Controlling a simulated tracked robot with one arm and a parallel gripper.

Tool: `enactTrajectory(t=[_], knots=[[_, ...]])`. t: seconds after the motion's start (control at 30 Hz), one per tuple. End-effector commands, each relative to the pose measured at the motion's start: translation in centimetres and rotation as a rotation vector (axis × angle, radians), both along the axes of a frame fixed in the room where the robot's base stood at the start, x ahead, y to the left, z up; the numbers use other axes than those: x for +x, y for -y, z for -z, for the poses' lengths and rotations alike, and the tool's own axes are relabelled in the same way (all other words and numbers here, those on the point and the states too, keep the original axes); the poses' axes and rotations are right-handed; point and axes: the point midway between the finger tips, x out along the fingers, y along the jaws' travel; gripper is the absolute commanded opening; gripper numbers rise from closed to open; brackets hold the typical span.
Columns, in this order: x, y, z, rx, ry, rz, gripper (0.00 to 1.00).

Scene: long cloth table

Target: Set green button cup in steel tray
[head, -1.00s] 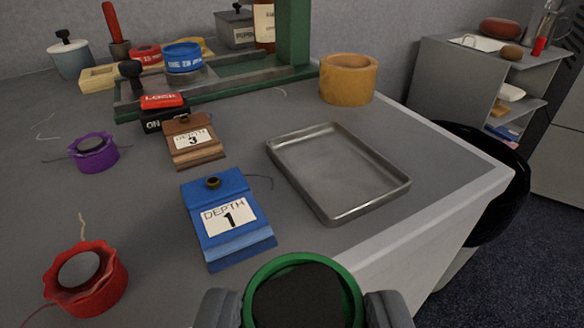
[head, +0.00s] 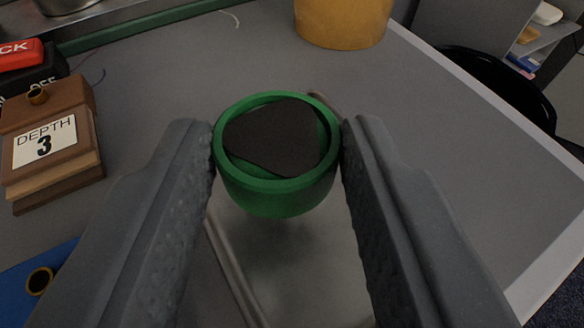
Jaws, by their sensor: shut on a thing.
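The green button cup (head: 276,197), a round green ring-walled cup with a dark piece inside, is held between the two grey fingers of my gripper (head: 278,150). The fingers press on its left and right sides. The steel tray (head: 235,262) lies below, partly hidden by the cup and fingers. The cup is over the tray's far part, near its far edge, with a faint shadow on the tray floor. I cannot tell whether the cup touches the tray.
A brown block marked DEPTH 3 (head: 50,145) stands at the left, with part of a blue block (head: 22,285) nearer. A yellow-tan round container (head: 343,18) stands beyond. The grey tabletop (head: 440,170) is clear at the right, up to its pale edge.

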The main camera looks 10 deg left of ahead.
Motion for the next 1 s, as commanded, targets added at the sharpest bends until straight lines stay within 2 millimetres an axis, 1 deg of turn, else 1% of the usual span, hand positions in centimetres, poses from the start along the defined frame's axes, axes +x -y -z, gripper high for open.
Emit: enactTrajectory(t=[0.03,0.1,0.23,0.5,0.63,0.67,0.7,0.73,1.0], knots=[[0.0,0.5,0.9,0.000,-0.001,0.007,0.13],[0.0,0.9,1.8,0.000,-0.001,0.014,0.13],[0.0,1.3,3.1,0.001,0.000,0.019,0.13],[0.0,1.5,3.0,0.001,0.000,0.023,0.13],[0.0,1.4,3.3,0.001,0.000,0.022,0.13],[0.0,1.4,3.3,0.001,0.000,0.022,0.43],[0.0,1.4,3.2,0.001,0.000,0.022,0.54],[0.0,1.4,3.2,0.001,0.000,0.022,0.57],[0.0,1.5,3.1,0.000,-0.001,0.022,0.57]])
